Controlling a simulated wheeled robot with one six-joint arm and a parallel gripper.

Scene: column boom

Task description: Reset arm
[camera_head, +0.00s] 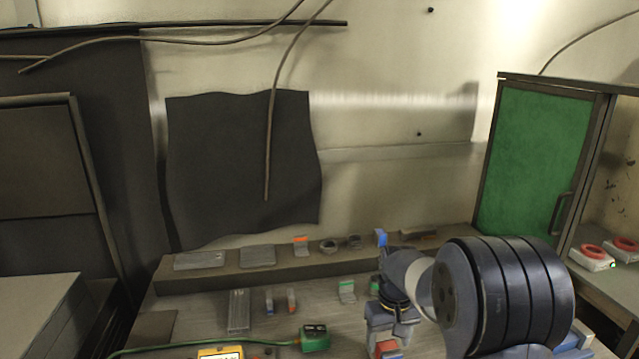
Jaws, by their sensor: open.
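My arm reaches in from the lower right, with a large dark ribbed joint nearest the camera. My gripper (388,328) shows small at the left end of the arm, over the bench. It points downward and is open, and I see nothing held in it. A red-topped block (386,349) shows just below it; I cannot tell whether they touch. My arm hides part of the bench behind and to the right of it.
The bench (200,310) holds a green box (314,338), a yellow meter (220,353) and a pale green-topped piece (346,291). Small parts line the raised back ledge (215,277). A green-doored cabinet (530,155) stands at right. Open air lies left of my arm.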

